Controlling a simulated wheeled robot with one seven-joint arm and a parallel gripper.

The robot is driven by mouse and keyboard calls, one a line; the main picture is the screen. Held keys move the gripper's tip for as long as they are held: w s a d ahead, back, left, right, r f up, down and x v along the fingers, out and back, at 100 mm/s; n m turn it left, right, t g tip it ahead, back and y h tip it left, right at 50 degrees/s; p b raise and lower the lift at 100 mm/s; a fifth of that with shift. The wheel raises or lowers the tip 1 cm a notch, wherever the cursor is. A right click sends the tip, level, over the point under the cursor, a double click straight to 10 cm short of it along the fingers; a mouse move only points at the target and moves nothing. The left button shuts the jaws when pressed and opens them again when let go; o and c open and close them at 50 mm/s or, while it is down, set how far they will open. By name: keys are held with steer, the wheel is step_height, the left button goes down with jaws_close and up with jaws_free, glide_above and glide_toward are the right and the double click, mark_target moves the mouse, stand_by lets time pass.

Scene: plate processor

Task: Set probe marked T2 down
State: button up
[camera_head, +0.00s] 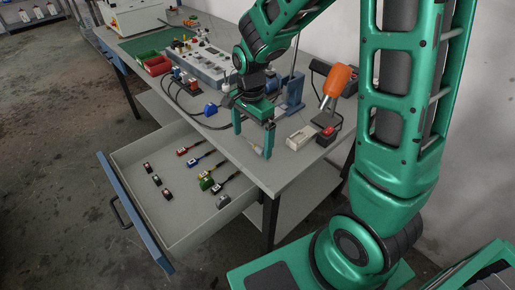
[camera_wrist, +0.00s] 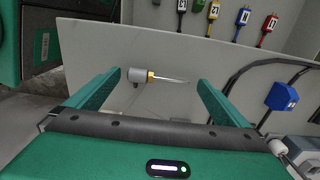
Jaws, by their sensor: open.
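A small probe (camera_wrist: 137,76) with a grey body, a yellow ring and a thin pale tip lies on its side between my fingers in the wrist view. It appears to rest on the grey bench top (camera_head: 284,178) near the drawer; no T2 mark is readable on it. In the head view it shows small and pale (camera_head: 258,150) by the fingertips. My gripper (camera_wrist: 160,78) is open, with one green finger on either side of the probe. Its grey end is close to the left finger in the wrist view; I cannot tell whether they touch.
The open drawer (camera_head: 176,218) holds several coloured labelled plugs. A blue block (camera_head: 210,109) and black cables lie on the bench. A pale box (camera_head: 300,138) and an orange-handled tool (camera_head: 340,80) are to the right. A panelled device (camera_head: 201,62) stands behind.

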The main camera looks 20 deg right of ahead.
steer(key=c, duration=1.2)
steer(key=shift+r, duration=0.1)
